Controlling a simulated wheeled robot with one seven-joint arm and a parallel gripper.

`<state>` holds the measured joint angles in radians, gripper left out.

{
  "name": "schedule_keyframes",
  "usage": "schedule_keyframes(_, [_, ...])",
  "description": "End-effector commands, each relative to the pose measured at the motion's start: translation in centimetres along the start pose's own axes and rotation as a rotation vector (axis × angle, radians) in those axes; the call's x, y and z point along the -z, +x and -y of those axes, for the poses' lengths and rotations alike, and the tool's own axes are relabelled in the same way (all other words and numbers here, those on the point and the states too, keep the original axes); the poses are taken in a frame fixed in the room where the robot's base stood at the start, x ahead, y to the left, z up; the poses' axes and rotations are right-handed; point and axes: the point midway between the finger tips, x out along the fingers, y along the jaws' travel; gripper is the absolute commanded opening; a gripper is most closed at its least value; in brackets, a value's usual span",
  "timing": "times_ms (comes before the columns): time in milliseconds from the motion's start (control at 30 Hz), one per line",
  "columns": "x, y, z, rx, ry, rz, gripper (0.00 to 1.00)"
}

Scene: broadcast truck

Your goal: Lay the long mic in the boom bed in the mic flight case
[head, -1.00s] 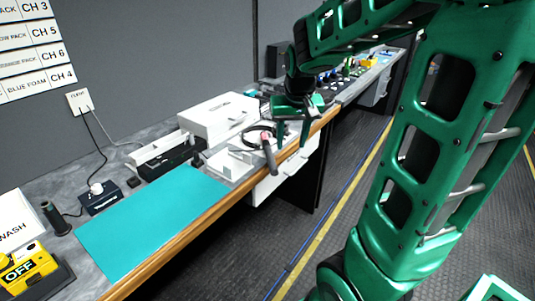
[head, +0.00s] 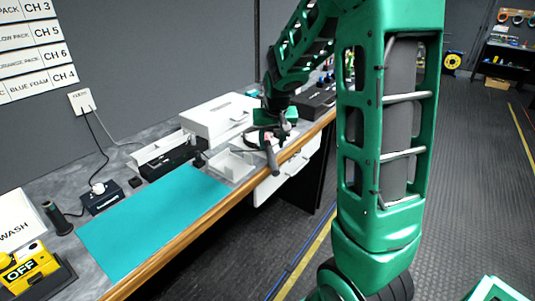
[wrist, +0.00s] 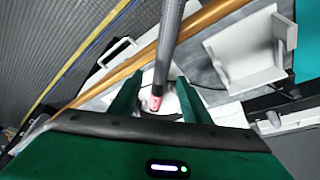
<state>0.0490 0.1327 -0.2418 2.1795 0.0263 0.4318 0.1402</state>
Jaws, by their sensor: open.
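The long mic, a dark slim rod with a pink band (head: 272,160), sticks out at the front edge of the bench in the head view. In the wrist view its dark shaft (wrist: 170,45) runs from the top edge down to the pink band between my fingers. My gripper (head: 268,136) is open just above it, and its two green fingers (wrist: 156,84) stand either side of the mic with gaps visible. The mic's far end is out of the wrist picture. I cannot make out the mic flight case or its boom bed for certain.
A white angled holder (head: 236,166) stands just left of the mic. A white box (head: 216,117) and a black case (head: 172,162) stand behind it. A clear teal mat (head: 150,217) covers the bench to the left. The bench has a wooden front edge (head: 205,238).

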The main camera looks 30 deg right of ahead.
Motion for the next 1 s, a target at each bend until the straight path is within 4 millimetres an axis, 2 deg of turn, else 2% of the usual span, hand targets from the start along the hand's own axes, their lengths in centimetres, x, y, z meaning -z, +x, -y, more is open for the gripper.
schedule_keyframes(200, [-0.1, 3.0, 0.2, -0.002, 0.000, 0.003, 0.43])
schedule_keyframes(533, [-0.1, 3.6, 0.2, 0.000, 0.000, 0.001, 0.43])
schedule_keyframes(567, [-0.1, 3.6, 0.2, 0.000, 0.000, 0.001, 0.41])
schedule_keyframes(733, [-0.1, 3.6, 0.2, 0.000, 0.001, 0.001, 0.00])
schedule_keyframes(1000, [0.0, 3.6, 0.2, 0.000, 0.001, 0.000, 0.00])
